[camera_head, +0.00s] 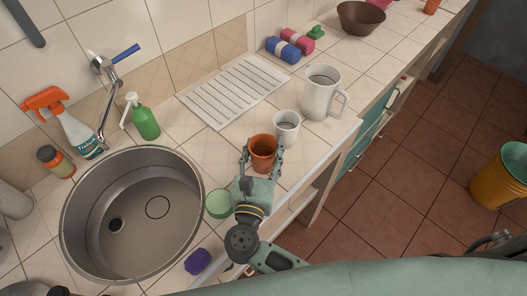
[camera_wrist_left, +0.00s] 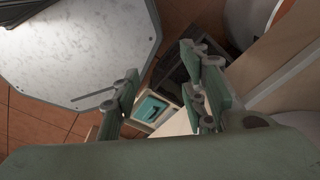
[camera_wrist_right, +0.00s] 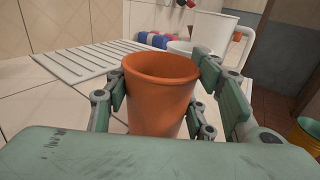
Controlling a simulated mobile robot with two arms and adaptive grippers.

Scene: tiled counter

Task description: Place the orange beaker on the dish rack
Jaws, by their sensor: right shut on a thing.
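The orange beaker (camera_head: 262,150) stands upright at the counter's front part, between the fingers of my right gripper (camera_head: 261,160). In the right wrist view the beaker (camera_wrist_right: 160,95) fills the middle, with the fingers of the right gripper (camera_wrist_right: 160,100) shut on its two sides. I cannot tell whether its base touches the tiles. The white dish rack (camera_head: 235,91), a flat slatted tray, lies empty behind it; it also shows in the right wrist view (camera_wrist_right: 88,62). My left gripper (camera_wrist_left: 165,100) is open and empty in the left wrist view, away from the counter top.
A white cup (camera_head: 286,128) stands close behind the beaker, and a white pitcher (camera_head: 318,95) farther right. A green bowl (camera_head: 218,203) sits left of the right gripper. The sink (camera_head: 130,215), soap bottle (camera_head: 145,122) and purple sponge (camera_head: 198,262) lie to the left.

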